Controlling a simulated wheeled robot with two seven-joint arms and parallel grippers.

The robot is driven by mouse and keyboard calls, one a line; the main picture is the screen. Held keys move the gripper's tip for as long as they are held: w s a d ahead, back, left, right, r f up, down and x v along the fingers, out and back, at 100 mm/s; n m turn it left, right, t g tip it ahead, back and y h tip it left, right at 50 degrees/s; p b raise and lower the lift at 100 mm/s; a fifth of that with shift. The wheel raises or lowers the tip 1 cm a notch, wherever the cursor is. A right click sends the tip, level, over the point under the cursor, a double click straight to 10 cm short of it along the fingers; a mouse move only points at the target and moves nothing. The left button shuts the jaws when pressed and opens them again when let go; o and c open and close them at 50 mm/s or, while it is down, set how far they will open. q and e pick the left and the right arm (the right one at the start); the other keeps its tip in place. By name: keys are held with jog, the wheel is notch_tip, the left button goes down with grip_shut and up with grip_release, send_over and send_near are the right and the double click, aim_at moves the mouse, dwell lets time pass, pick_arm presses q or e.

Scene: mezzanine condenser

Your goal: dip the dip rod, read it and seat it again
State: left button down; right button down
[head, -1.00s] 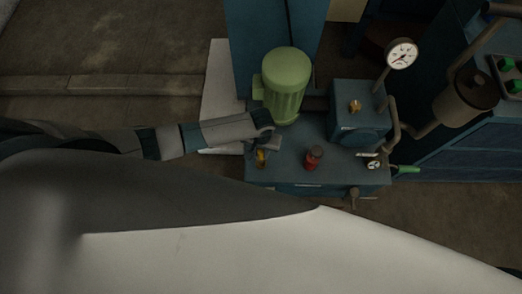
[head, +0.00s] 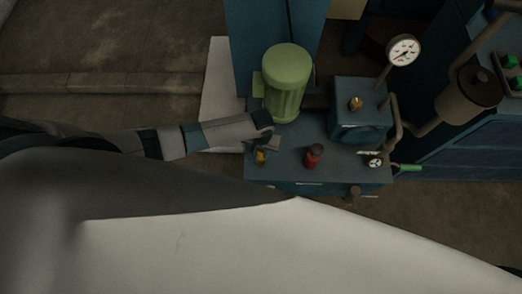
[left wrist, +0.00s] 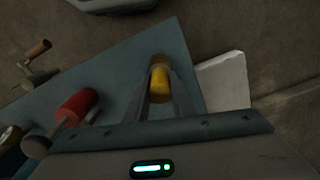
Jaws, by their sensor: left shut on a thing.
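The dip rod's yellow handle (head: 261,158) is at the left front of the blue tank top (head: 287,160). My left gripper (head: 263,146) is over it, reaching in from the left. In the left wrist view the yellow handle (left wrist: 160,86) sits between the two fingers of my left gripper (left wrist: 160,78), which is shut on it. The rod below the handle is hidden, so I cannot tell how deep it sits. My right gripper is not in view.
A green motor (head: 286,84) stands close behind the left gripper. A red cap (head: 314,155) is to its right on the tank top. A blue block (head: 359,112), a pressure gauge (head: 403,50), pipes and a green-handled valve (head: 408,168) are further right.

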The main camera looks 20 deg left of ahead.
pick_arm(q)
jog(key=shift+f, duration=0.25)
jog(key=c, duration=1.4)
grip_release()
jog(key=shift+c, duration=0.2)
jog(key=shift+r, duration=0.15)
notch_tip(320, 180, up, 17)
jog(key=shift+s+d, duration=0.1)
